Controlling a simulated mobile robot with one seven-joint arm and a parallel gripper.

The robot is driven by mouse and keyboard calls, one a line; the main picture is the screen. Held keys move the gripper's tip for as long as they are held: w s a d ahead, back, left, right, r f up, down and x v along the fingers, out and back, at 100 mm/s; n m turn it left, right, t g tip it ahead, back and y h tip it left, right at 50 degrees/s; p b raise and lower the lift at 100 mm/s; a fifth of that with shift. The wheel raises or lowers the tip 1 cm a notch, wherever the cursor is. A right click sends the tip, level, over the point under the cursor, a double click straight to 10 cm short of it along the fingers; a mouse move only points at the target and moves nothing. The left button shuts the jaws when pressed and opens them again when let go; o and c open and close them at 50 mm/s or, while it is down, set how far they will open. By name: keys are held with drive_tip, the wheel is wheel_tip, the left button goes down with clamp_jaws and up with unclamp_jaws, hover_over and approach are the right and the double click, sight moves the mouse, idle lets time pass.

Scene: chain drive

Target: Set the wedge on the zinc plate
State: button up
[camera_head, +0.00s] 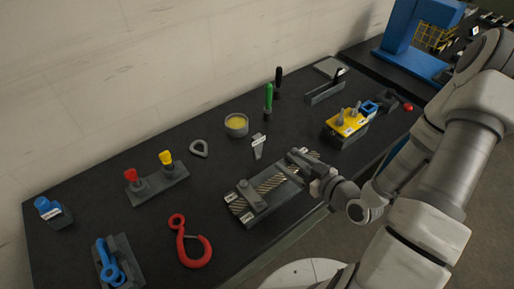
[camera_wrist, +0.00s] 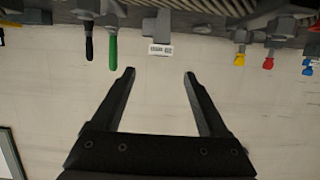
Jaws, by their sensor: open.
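A grey tapered piece with a white label (camera_head: 258,146), which looks like the wedge, is on the dark bench just behind the chain fixture. In the wrist view its label (camera_wrist: 160,50) shows upside down, ahead of and between my fingers. My gripper (camera_head: 296,158) is open and empty, above the right end of the chain fixture, apart from the tapered piece. The open fingers also show in the wrist view (camera_wrist: 159,74). A flat grey plate (camera_head: 329,66) at the bench's back right may be the zinc plate; its label is too small to read.
The chain fixture (camera_head: 248,207) lies below my gripper. A yellow-topped block (camera_head: 347,122) stands to the right. Green (camera_head: 268,97) and black (camera_head: 278,78) handles stand behind, near a round tin (camera_head: 236,124). A red hook (camera_head: 192,248) lies front left.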

drive_tip(key=b, duration=0.9)
approach(259, 140)
drive_tip(key=shift+w+f, duration=0.25)
drive_tip(key=shift+f, duration=0.5)
drive_tip(key=x, duration=0.3)
drive_tip(key=p+x, duration=0.1)
drive_tip(key=x, duration=0.2)
drive_tip(key=r+x, duration=0.1)
drive_tip(key=x, duration=0.3)
drive_tip(key=shift+w+a+r, duration=0.1)
drive_tip(key=shift+w+a, duration=0.05)
drive_tip(key=shift+a, duration=0.15)
clamp_jaws()
